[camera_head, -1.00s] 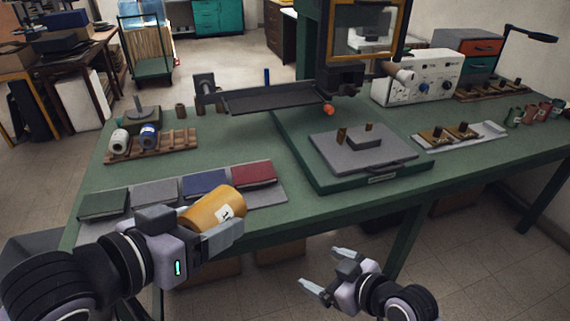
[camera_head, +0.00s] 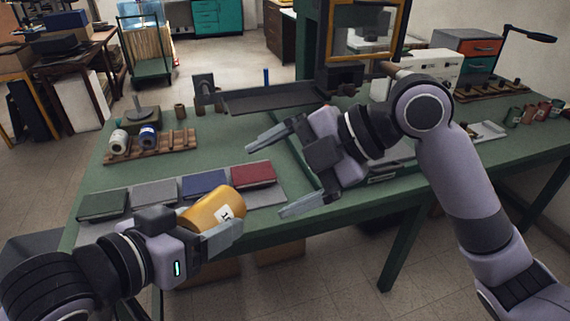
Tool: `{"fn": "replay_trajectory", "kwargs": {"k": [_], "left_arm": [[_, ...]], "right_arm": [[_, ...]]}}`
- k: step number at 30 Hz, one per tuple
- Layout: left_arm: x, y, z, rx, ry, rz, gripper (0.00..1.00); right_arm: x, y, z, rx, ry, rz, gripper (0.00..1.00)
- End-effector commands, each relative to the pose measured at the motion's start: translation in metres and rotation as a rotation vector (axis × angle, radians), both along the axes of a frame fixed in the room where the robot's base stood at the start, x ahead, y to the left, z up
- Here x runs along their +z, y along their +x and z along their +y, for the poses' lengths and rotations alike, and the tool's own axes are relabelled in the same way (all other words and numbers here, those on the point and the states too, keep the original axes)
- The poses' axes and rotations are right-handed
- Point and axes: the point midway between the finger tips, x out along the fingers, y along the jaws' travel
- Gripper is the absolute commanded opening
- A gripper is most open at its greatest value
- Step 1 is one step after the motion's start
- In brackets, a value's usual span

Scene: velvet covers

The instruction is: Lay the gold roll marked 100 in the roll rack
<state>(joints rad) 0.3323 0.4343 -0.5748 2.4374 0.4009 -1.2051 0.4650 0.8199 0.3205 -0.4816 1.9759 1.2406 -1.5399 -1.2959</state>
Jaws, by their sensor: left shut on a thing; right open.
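My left gripper (camera_head: 210,226) is shut on the gold roll (camera_head: 207,207), which lies tilted between its fingers above the table's front edge. A white label with dark marks shows on the roll's end, only partly readable. The wooden roll rack (camera_head: 172,145) stands at the table's back left. It holds a white roll (camera_head: 118,141) and a blue roll (camera_head: 148,136) at its left; the slots to their right look empty. My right gripper (camera_head: 268,172) is open and empty over the middle of the table, fingers pointing left, right of the gold roll.
Green, grey, blue and red velvet covers (camera_head: 253,175) lie on a grey mat in front of the rack. A dark tray arm (camera_head: 270,98) stands behind. My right arm hides much of the press base. Green table surface is free between rack and covers.

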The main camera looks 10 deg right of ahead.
Motion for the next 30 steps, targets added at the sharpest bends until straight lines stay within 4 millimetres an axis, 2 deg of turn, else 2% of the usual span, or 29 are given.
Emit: {"fn": "replay_trajectory", "kwargs": {"k": [4,10,14,24,30], "left_arm": [[0.001,0.0,0.0,0.0,-0.001,-0.002,0.31],[0.001,0.0,0.0,0.0,-0.001,-0.002,0.31],[0.001,0.0,0.0,0.0,-0.001,-0.002,0.31],[0.001,0.0,0.0,0.0,-0.001,-0.002,0.31],[0.001,0.0,0.0,0.0,-0.001,-0.002,0.31]], "right_arm": [[0.017,-0.01,-0.002,0.103,-0.064,-0.069,0.93],[0.02,-0.015,0.001,0.153,-0.093,-0.096,0.93],[0.009,-0.014,0.013,0.155,-0.094,-0.093,0.93],[-0.033,-0.004,0.06,0.153,-0.091,-0.09,0.93],[-0.05,0.001,0.079,0.151,-0.091,-0.092,0.93]]}}
